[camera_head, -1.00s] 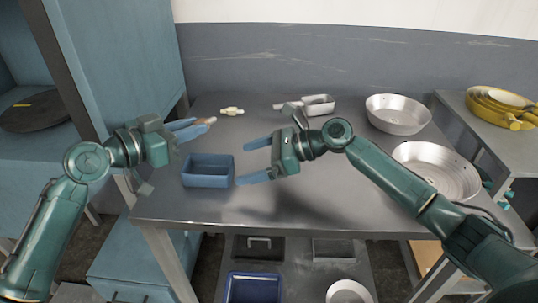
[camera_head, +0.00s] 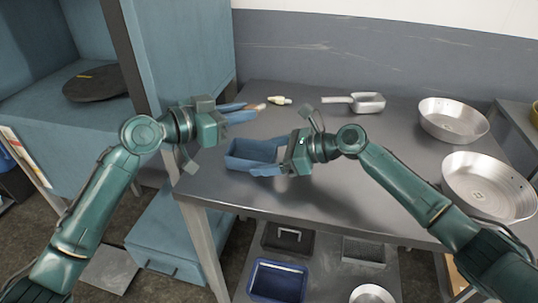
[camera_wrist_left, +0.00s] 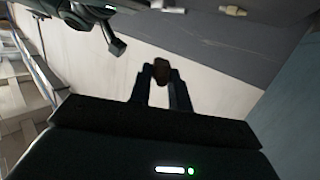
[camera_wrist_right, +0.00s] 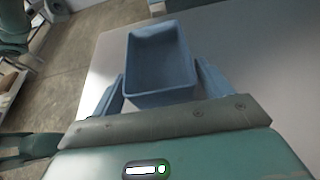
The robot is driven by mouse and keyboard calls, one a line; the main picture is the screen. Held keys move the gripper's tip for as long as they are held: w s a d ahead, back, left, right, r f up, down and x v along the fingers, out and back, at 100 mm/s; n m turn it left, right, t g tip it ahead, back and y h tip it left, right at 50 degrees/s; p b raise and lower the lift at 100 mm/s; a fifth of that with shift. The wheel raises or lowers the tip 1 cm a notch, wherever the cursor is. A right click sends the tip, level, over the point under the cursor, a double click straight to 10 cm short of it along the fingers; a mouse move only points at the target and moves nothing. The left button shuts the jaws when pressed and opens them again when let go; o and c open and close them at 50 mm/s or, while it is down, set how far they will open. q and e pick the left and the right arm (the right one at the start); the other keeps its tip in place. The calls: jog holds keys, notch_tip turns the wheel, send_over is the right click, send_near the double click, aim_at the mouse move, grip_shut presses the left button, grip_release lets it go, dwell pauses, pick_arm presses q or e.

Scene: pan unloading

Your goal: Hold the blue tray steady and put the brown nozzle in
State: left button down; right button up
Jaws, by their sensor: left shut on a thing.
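The blue tray (camera_head: 236,160) stands upright on the metal table near its left front edge. It looks empty in the right wrist view (camera_wrist_right: 160,60). My right gripper (camera_head: 258,158) has its fingers spread on either side of the tray, with the tray's near end between them (camera_wrist_right: 160,88); I cannot tell whether they touch it. My left gripper (camera_head: 250,108) is shut on the brown nozzle (camera_head: 261,106), held above the table behind the tray. In the left wrist view the brown nozzle (camera_wrist_left: 160,72) sits between the fingertips, and the fingers hide part of it.
A pale yellow nozzle (camera_head: 280,100) lies on the table behind. A metal scoop (camera_head: 368,102) and two round pans (camera_head: 453,120) (camera_head: 490,185) stand to the right. A blue cabinet (camera_head: 180,60) rises at the left. The table middle is clear.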

jog(key=c, duration=0.7)
pick_arm(q)
jog(key=f+m+g, duration=0.1)
jog(key=w+f+m+g+h, duration=0.1)
jog(key=f+g, duration=0.1)
jog(key=f+m+g+h, duration=0.1)
jog(key=shift+w+a+f+m+g, duration=0.2)
jog(key=shift+w+a+m+g, duration=0.05)
jog(key=shift+a+m+g, duration=0.1)
jog(key=shift+s+m+g+h, duration=0.2)
jog(key=shift+m+g+h, duration=0.1)
jog(key=shift+m+g, duration=0.5)
jog(key=g, duration=0.1)
jog(key=s+m+g, duration=0.1)
jog(key=g, duration=0.1)
jog(key=m+g, duration=0.1)
jog(key=shift+s+a+r+m, duration=0.1)
jog(key=shift+s+a+m, duration=0.15)
jog(key=shift+s+a, duration=0.05)
